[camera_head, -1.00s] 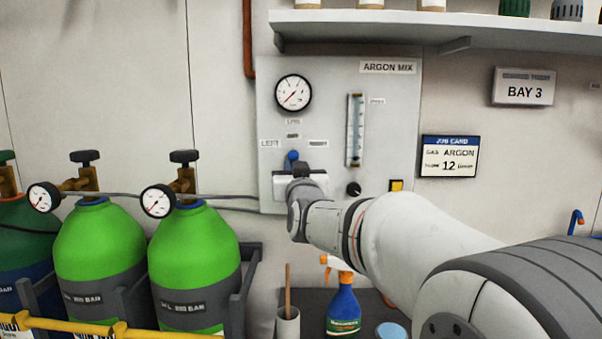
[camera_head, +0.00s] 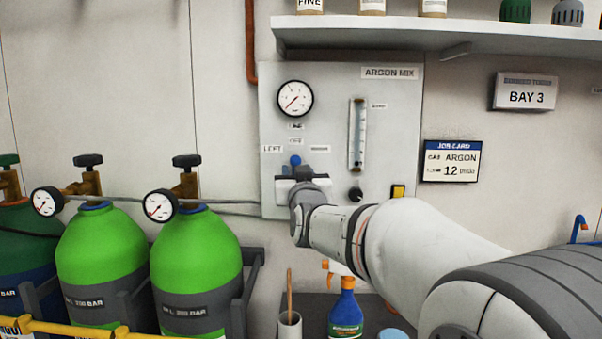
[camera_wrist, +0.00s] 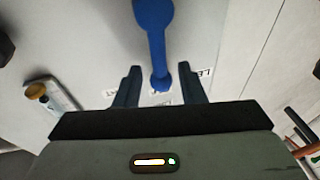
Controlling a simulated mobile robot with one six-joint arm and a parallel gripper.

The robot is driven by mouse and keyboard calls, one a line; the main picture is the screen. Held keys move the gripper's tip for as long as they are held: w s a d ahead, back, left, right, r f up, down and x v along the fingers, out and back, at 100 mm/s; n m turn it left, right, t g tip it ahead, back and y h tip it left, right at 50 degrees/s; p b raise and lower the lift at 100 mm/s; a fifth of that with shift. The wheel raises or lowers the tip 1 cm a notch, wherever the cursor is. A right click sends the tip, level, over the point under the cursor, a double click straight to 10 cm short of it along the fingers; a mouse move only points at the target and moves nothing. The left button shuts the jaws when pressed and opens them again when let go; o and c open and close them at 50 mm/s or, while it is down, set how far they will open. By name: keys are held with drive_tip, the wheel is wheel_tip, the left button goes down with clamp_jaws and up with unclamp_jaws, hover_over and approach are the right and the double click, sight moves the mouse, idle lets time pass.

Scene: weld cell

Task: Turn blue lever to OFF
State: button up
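The blue lever (camera_head: 295,161) is on the grey gas panel (camera_head: 395,105) in the head view, below small labels. Its base is hidden behind my gripper there. In the wrist view the blue lever (camera_wrist: 153,35) shows with a round wide part at the top and a narrow end reaching down between my fingers. My gripper (camera_wrist: 160,70) is open, with one finger on each side of the lever and a visible gap on both sides. A "LEFT" label (camera_head: 272,149) sits left of the lever. The other small labels are too blurred to read.
The panel also carries a round gauge (camera_head: 295,98), a flow tube (camera_head: 358,135), a black knob (camera_head: 355,194) and a yellow switch (camera_head: 398,191). A shelf (camera_head: 370,32) juts out above. Green gas cylinders (camera_head: 195,255) stand left; a spray bottle (camera_head: 346,312) is below my arm.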

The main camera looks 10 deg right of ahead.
drive_tip(key=b+v, duration=0.1)
drive_tip(key=v, duration=0.6)
drive_tip(key=shift+s, duration=0.35)
drive_tip(key=s+d+f+g+p, duration=0.1)
drive_tip(key=s+f+g+p, duration=0.4)
drive_tip(key=s+f+g, duration=0.4)
drive_tip(key=s+d+f+g+p, duration=0.1)
drive_tip(key=s+f+g+p, duration=0.3)
drive_tip(key=s, duration=1.4)
wheel_tip(320, 180, down, 8)
drive_tip(key=g, duration=0.4)
drive_tip(key=shift+g+y+p, duration=0.35)
drive_tip(key=shift+g+y, duration=0.05)
drive_tip(key=shift+s+d+f, duration=0.1)
drive_tip(key=shift+d, duration=0.05)
